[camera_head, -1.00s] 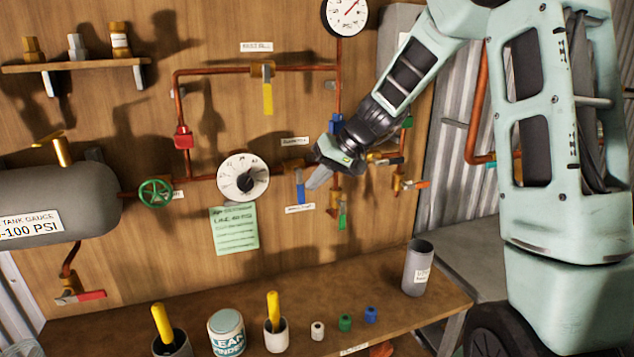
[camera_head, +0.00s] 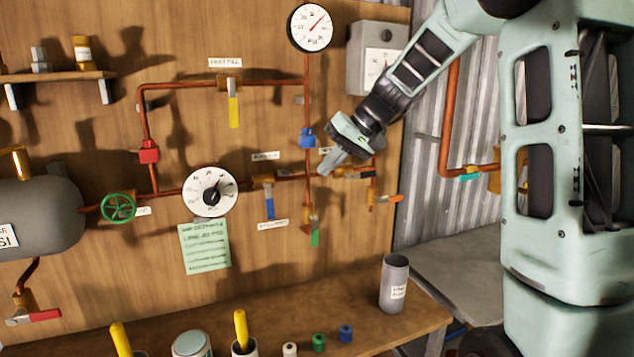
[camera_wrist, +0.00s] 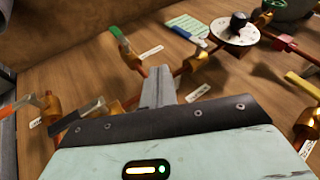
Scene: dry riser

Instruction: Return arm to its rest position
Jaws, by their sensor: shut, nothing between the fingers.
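My gripper (camera_head: 333,162) is at the end of my raised arm, in front of the pipework on the wooden wall in the head view. Its fingers are shut with nothing between them. The wrist view shows the closed fingers (camera_wrist: 158,88) pointing toward the pipes. The blue-handled valve (camera_head: 269,205) is to the left of the fingers. An orange-handled valve (camera_head: 387,198) is to the right. The blue fitting (camera_head: 307,138) on the vertical pipe is close to the fingers in the picture; I cannot tell the exact gap.
A workbench (camera_head: 290,310) runs below the wall, with a grey cup (camera_head: 394,283) at its right end. A grey box (camera_head: 377,58) and a round gauge (camera_head: 310,27) hang above. A dial (camera_head: 210,191), green wheel (camera_head: 119,207) and grey tank (camera_head: 45,217) are left.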

